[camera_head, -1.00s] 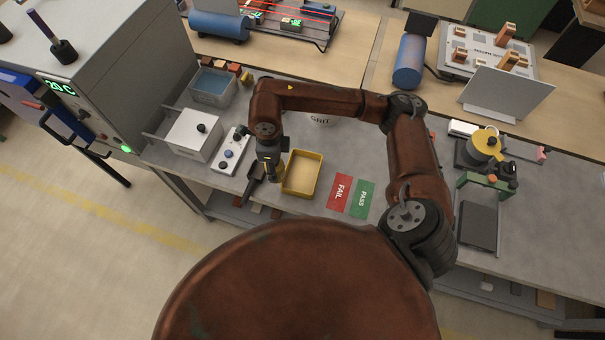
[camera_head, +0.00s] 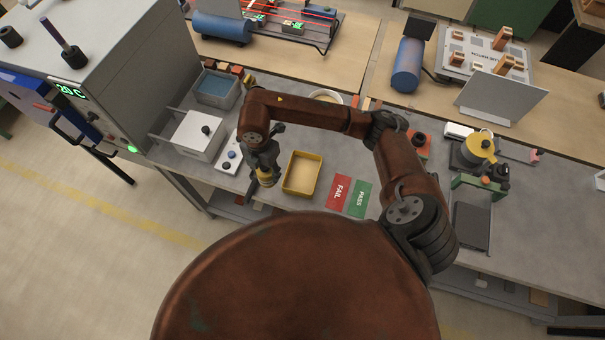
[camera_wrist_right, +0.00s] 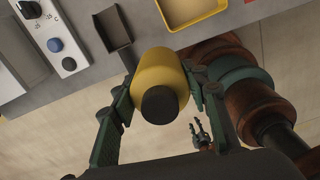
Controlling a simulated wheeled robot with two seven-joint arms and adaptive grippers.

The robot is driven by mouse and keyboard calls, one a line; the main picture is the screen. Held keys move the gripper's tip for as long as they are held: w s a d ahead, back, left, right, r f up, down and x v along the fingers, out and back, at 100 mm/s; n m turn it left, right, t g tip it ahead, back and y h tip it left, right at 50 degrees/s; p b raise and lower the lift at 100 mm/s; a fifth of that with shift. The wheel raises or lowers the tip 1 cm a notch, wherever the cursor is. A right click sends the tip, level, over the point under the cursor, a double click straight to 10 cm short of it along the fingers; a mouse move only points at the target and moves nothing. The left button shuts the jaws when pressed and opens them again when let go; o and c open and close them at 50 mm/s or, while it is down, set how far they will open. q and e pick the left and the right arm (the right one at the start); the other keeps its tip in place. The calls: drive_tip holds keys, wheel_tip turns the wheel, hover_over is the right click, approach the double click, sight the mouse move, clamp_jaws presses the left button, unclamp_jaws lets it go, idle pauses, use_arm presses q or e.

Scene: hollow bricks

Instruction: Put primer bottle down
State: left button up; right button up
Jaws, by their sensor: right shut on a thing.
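The primer bottle, yellow with a dark round end, is in my right gripper (camera_wrist_right: 150,105). In the right wrist view the bottle (camera_wrist_right: 160,73) sits between the two green fingers, its dark end facing the camera. In the head view my right gripper (camera_head: 266,176) holds the bottle (camera_head: 266,180) near the bench's front edge, left of the yellow tray. Whether the bottle touches the bench I cannot tell. What looks like my left gripper (camera_wrist_right: 200,132) shows small and low in the right wrist view. Its opening is unclear, and it is not in the head view.
The yellow tray (camera_head: 288,190) stands beside the red FAIL card (camera_head: 339,191) and green PASS card (camera_head: 358,199). A control box with knobs (camera_head: 229,158) and a white box (camera_head: 197,137) are to the left. A dark narrow holder (camera_wrist_right: 113,27) is at the bench edge.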

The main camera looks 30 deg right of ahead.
drive_tip(key=d+f+p, duration=0.2)
drive_tip(key=d+f, duration=0.2)
drive_tip(key=d+f+p, duration=0.1)
drive_tip(key=d+f, duration=0.3)
drive_tip(key=d, duration=0.1)
drive_tip(key=d+f+p, duration=0.2)
drive_tip(key=d+f, duration=0.1)
drive_tip(key=d, duration=0.1)
drive_tip(key=shift+w+d+f+p, duration=0.3)
drive_tip(key=shift+w+d+f, duration=0.05)
drive_tip(key=shift+d+f, duration=0.05)
drive_tip(key=shift+f, duration=0.55)
drive_tip(key=shift+f, duration=0.1)
drive_tip(key=o, duration=1.3)
drive_tip(key=shift+o, duration=0.2)
